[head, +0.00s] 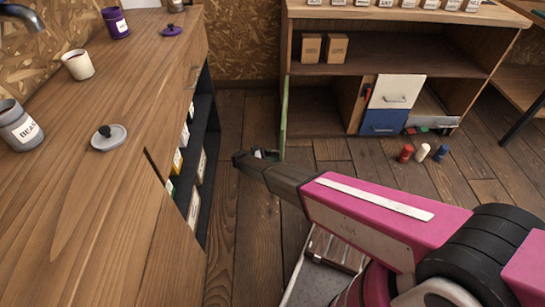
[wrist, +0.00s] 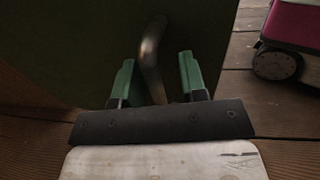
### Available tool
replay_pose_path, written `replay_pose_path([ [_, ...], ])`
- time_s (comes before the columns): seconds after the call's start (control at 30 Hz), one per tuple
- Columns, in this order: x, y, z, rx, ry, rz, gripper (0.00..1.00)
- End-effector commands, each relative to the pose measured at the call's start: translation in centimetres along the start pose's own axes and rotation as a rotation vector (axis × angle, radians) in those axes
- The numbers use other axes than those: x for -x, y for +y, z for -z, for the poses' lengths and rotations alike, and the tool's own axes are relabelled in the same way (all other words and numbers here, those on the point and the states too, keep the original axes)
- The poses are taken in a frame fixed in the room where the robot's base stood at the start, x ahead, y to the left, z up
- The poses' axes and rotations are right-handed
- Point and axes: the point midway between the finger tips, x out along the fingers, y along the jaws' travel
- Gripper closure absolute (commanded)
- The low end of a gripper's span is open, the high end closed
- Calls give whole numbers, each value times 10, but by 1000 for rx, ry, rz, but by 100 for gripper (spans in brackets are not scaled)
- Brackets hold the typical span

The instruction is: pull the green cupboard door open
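The green cupboard door (head: 284,118) shows nearly edge-on in the head view. It stands swung out at the left side of the low wooden cupboard, and the compartment beside it is open to view. In the wrist view the door's dark green face (wrist: 75,45) fills the upper left, with a curved metal handle (wrist: 151,50) on it. My gripper (wrist: 157,62) has its two green fingers apart, one on each side of the handle, with gaps showing. In the head view my gripper (head: 258,155) is low, just left of the door; its fingers are mostly hidden there.
A wooden counter (head: 100,190) with open shelves runs along the left, close to my arm. The cupboard (head: 400,62) also has a white door (head: 398,90) and a blue drawer (head: 383,122). Red, white and blue cylinders (head: 423,152) stand on the floor to the right.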

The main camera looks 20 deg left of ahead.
Motion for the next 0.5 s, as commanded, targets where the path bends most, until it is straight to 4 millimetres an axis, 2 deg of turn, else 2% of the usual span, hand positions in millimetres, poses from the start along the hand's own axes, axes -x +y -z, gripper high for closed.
replay_pose_path([
  [0.13,3,1,0,-2,0,-2,61],
  [0.23,12,2,0,-2,0,-3,61],
  [0.5,61,2,1,-2,0,-3,61],
])
